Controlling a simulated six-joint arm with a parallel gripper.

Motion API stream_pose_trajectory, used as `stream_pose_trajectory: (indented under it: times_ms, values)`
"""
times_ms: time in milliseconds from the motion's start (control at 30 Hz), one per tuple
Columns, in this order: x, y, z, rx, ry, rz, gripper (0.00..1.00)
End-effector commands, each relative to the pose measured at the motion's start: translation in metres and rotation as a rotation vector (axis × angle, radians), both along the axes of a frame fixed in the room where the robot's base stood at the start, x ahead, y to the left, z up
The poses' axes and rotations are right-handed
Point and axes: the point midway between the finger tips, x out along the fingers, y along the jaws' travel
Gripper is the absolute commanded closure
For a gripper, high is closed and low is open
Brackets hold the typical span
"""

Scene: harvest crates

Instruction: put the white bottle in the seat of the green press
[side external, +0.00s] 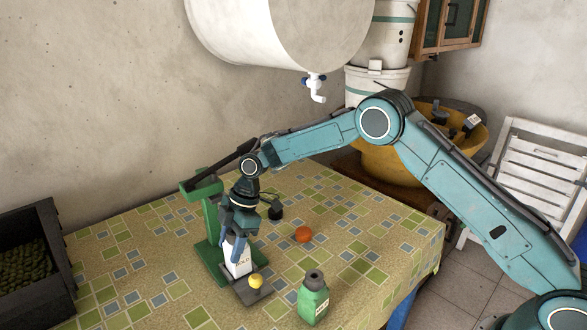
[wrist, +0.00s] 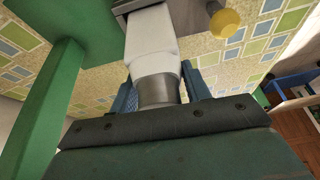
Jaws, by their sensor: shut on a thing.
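The white bottle (side external: 238,257) is upright at the green press (side external: 211,228). My gripper (side external: 239,230) is above it, shut on its grey neck. In the wrist view my gripper (wrist: 158,88) has a finger on each side of the neck, and the white body of the bottle (wrist: 152,40) points away from the camera. The bottle's lower end is at the grey seat (side external: 254,293) with a yellow knob (side external: 255,281), which also shows in the wrist view (wrist: 226,22). I cannot tell whether the bottle rests on the seat or is just above it.
A green bottle (side external: 313,300) with a dark cap stands to the right of the press. An orange round thing (side external: 303,234) lies farther back on the tiled-pattern table (side external: 365,240). A dark crate (side external: 58,255) of green fruit is at the left. The press column stands close beside my gripper.

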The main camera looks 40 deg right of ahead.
Motion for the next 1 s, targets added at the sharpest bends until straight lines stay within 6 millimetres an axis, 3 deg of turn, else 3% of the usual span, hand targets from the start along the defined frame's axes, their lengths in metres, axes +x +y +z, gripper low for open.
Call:
stream_pose_trajectory:
  times_ms: [200, 233, 333, 767, 1000]
  values:
    - [0.001, 0.000, -0.002, 0.001, -0.002, -0.001, 0.94]
    - [0.000, 0.000, -0.003, 0.000, 0.000, -0.001, 0.49]
    - [0.000, 0.000, -0.003, 0.000, 0.000, -0.001, 0.31]
    - [0.000, 0.000, 0.001, 0.000, -0.001, 0.000, 0.31]
    - [0.000, -0.008, 0.021, 0.001, -0.002, -0.002, 0.31]
